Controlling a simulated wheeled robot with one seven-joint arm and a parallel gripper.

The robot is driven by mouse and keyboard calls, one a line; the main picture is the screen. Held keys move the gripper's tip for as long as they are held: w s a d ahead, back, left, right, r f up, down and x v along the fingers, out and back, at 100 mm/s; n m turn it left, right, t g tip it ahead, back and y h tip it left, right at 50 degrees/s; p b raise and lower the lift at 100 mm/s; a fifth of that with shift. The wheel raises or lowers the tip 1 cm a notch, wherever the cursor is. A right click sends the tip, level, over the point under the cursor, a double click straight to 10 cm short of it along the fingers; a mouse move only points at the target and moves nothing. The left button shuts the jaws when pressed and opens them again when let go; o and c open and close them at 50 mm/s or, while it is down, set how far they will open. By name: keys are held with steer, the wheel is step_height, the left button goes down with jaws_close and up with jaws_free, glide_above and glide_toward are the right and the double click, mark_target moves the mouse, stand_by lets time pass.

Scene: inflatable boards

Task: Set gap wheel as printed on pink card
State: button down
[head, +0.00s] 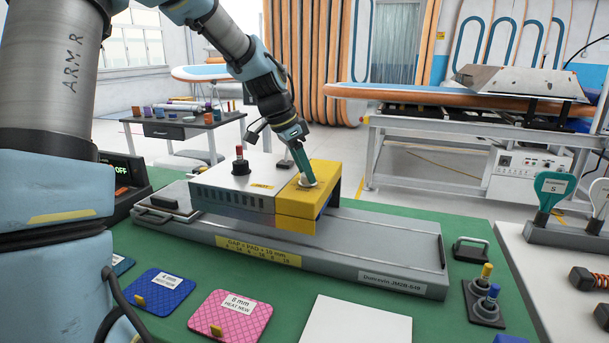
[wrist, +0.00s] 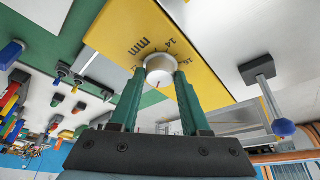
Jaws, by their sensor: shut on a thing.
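The gap wheel (head: 308,182), a small white knob, sits on top of the yellow block (head: 321,173) of the press. In the wrist view my gripper (wrist: 161,78) has its green fingers closed on either side of the white wheel (wrist: 158,64). A short red mark shows on the wheel. The yellow face around it (wrist: 120,40) carries printed numbers, with 14, 16 and "mm" readable. My gripper (head: 303,168) reaches down onto the wheel in the head view. The pink card (head: 230,317) lies on the green table at front and reads "8 mm".
A yellow label (head: 258,251) on the grey press base reads "GAP = PAD + 10 mm". A blue "4 mm" card (head: 160,290) and a white sheet (head: 357,320) lie in front. A red-topped knob (head: 241,160) stands on the press left of the wheel.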

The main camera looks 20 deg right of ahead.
steer(key=n, duration=0.1)
steer(key=n+t+b, duration=0.1)
steer(key=n, duration=0.1)
steer(key=n+t+b, duration=0.1)
steer(key=n, duration=0.1)
steer(key=shift+s+d+f+y, duration=0.1)
steer(key=shift+s+d+y, duration=0.05)
steer(key=shift+s+y, duration=0.15)
steer(key=n+t+y+b, duration=0.1)
steer(key=n, duration=0.2)
steer(key=n+b, duration=0.2)
steer(key=n, duration=0.1)
steer(key=shift+s+d+n+t+y+b, duration=0.1)
steer(key=shift+d+n+t+y+b, duration=0.05)
steer(key=shift+n+t+y+b, duration=0.2)
steer(key=n+y+b, duration=0.1)
steer(key=n, duration=0.1)
steer(key=n+y+b, duration=0.1)
steer(key=n, duration=0.2)
steer(key=shift+d+n+t, duration=0.15)
steer(key=shift+n+t, duration=0.1)
steer(key=shift+t, duration=0.1)
steer(key=n+y, duration=0.2)
steer(key=n, duration=0.3)
steer(key=shift+d, duration=0.1)
steer(key=shift+n+g, duration=0.3)
steer(key=shift+g, duration=0.1)
steer(key=shift+c, duration=1.9)
jaws_free()
steer(key=shift+y, duration=0.25)
